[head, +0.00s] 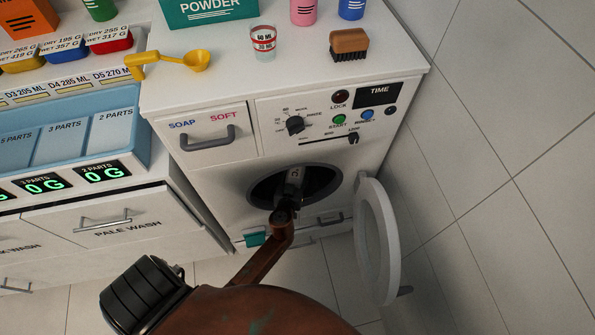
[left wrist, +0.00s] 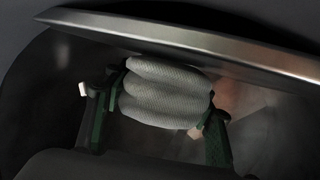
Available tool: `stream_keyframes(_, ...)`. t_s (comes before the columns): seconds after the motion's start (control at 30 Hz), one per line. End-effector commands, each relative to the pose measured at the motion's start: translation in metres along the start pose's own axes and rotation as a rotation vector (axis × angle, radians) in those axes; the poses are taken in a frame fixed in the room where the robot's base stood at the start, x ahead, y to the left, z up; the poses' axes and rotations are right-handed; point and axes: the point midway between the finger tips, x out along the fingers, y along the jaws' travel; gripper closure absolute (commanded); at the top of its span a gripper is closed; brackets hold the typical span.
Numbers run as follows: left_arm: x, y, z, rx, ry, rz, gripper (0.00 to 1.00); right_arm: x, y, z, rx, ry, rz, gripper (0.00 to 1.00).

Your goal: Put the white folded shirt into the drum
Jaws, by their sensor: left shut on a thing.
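The white folded shirt (left wrist: 165,90) shows in the left wrist view as a pale, ribbed roll, greyish in the dim light. My left gripper (left wrist: 150,112) is shut on it, with one green-and-dark finger at each side. In the head view my left arm reaches into the round opening of the drum (head: 329,181). Its fingers and the shirt are hidden inside there. In the wrist view the shirt is within the dark drum (left wrist: 285,110), below a bright metal edge; I cannot tell whether it touches the drum wall. My right gripper is not in view.
The round door (head: 377,240) stands open at the right of the opening. The soap drawer (head: 206,137) above left is shut. A yellow scoop (head: 168,62), a measuring cup (head: 263,43) and a brush (head: 349,44) lie on the machine top. A tiled wall is at right.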

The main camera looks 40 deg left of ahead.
Motion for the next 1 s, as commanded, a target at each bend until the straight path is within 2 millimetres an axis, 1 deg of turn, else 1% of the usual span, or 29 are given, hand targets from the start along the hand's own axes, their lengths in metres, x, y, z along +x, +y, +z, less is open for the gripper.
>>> stream_keyframes(0.3, 0.001, 0.0, 0.002, -0.001, 0.0, 0.0, 0.74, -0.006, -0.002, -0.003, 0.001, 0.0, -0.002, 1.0)
stream_keyframes(0.33, 0.001, 0.0, 0.002, -0.001, -0.001, 0.0, 0.47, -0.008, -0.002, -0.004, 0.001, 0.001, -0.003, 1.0)
stream_keyframes(0.57, 0.001, 0.0, 0.002, -0.001, 0.0, 0.0, 0.32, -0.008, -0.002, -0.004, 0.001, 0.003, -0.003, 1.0)
stream_keyframes(0.93, 0.0, 0.0, -0.001, 0.0, 0.0, 0.0, 0.32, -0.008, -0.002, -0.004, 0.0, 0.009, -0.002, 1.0)
stream_keyframes(1.0, -0.004, 0.003, -0.001, -0.002, -0.001, 0.002, 0.32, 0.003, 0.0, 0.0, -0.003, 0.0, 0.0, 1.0)
